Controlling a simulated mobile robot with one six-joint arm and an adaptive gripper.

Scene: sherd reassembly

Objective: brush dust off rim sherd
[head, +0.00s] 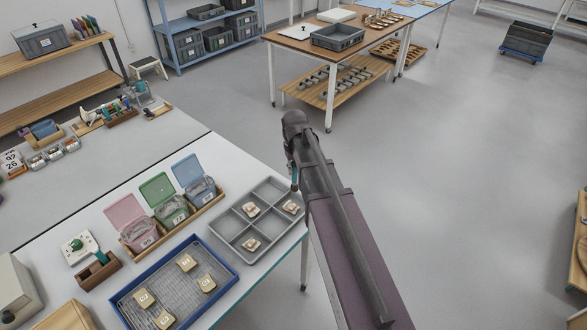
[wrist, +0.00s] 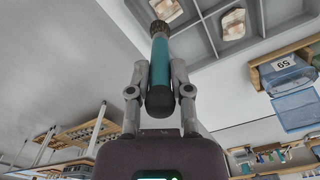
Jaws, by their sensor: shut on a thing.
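My gripper (head: 293,172) is shut on a brush with a teal handle (wrist: 160,62), seen in the wrist view. Its dark, bristly tip (wrist: 160,28) points away from the jaws, towards the grey tray side of the picture. In the head view my arm hides most of the brush. Pale sherds (head: 250,210), (head: 290,207) and (head: 251,245) lie in separate compartments of the grey divided tray (head: 268,191). My gripper is by the tray's right edge, above it. Two sherds also show in the wrist view (wrist: 233,25). I cannot tell which is the rim sherd.
A blue-edged tray (head: 191,247) with several tan tagged pieces lies at the front. Pink, green and blue lidded bins (head: 168,208) stand behind it in a wooden rack. A wooden block (head: 99,271) stands to the left. Open floor lies right of the table.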

